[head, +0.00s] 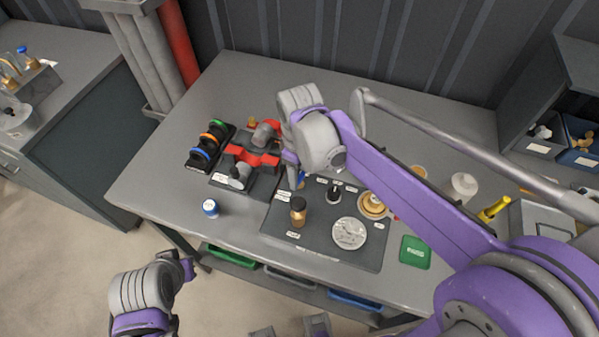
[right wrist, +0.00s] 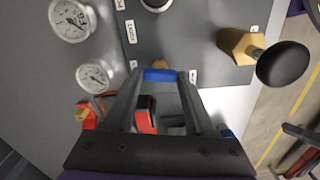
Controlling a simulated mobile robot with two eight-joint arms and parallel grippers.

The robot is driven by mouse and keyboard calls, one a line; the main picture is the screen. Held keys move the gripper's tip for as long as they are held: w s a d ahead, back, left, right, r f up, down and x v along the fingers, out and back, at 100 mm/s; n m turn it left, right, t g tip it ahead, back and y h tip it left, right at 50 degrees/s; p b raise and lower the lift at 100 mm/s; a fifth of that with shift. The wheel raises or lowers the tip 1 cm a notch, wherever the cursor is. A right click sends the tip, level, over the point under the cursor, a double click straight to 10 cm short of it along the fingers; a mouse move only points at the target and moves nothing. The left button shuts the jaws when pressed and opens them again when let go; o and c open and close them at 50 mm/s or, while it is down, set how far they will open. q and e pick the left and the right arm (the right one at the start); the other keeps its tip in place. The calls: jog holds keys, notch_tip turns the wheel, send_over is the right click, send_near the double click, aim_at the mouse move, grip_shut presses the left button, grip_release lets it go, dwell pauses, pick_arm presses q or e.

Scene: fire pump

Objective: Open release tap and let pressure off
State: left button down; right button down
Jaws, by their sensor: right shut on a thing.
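My right gripper (head: 294,178) reaches down to the back left part of a dark panel (head: 340,258) on the bench. In the right wrist view its fingers (right wrist: 163,80) close on a small blue handle (right wrist: 160,75), which looks like the tap's lever. A bit of blue (head: 301,180) also shows by the fingertips in the head view. Most of the tap is hidden by the gripper, and I cannot tell how far it is turned. Two pressure gauges (right wrist: 72,18) (right wrist: 95,75) show in the right wrist view; their readings are too small to tell. My left gripper (head: 188,270) hangs low in front of the bench, its jaws unclear.
A brass fitting with a black knob (right wrist: 283,65) stands near my right gripper. A green pad (head: 415,252) lies right. The bench's front left is mostly clear.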

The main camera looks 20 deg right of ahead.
aim_at(299, 177)
jog(key=shift+n, duration=1.1)
jog(key=shift+c, duration=1.2)
grip_release()
notch_tip(299, 177, up, 11)
jog(key=shift+p, duration=0.3)
jog(key=shift+f, duration=0.15)
